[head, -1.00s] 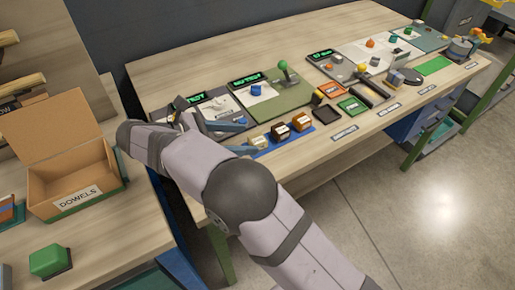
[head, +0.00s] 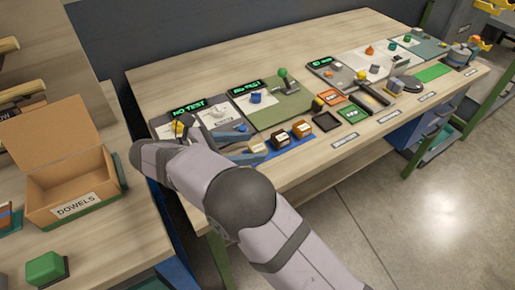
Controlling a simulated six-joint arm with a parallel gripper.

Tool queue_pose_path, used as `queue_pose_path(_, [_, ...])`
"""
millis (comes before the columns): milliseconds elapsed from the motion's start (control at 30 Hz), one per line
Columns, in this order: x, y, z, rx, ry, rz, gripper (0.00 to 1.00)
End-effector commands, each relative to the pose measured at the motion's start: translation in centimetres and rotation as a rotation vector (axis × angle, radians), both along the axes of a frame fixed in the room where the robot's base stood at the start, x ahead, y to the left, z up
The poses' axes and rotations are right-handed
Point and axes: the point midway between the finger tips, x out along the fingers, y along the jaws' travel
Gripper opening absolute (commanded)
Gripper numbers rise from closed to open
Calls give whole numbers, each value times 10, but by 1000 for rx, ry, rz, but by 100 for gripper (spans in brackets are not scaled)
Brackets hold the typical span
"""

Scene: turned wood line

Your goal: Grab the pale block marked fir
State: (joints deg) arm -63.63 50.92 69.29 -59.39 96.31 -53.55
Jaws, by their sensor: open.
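A pale block (head: 258,148) stands at the left end of a row of three on a blue mat (head: 296,147) near the table's front edge. Its label is too small to read. My arm hides the gripper's base.
Left of the blocks is a panel with a yellow knob (head: 178,127) and a NO TEST display (head: 188,107). Behind stands a green-knobbed lever (head: 283,76). An open DOWELS box (head: 75,190) stands on the left bench.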

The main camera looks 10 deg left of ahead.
Motion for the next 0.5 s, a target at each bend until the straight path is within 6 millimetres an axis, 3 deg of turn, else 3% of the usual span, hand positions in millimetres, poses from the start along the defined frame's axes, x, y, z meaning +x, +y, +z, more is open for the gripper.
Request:
queue_pose_path(200, [15,-18,-9,0,1,-2,55])
queue_pose_path(500, [18,-21,-12,0,1,-1,55])
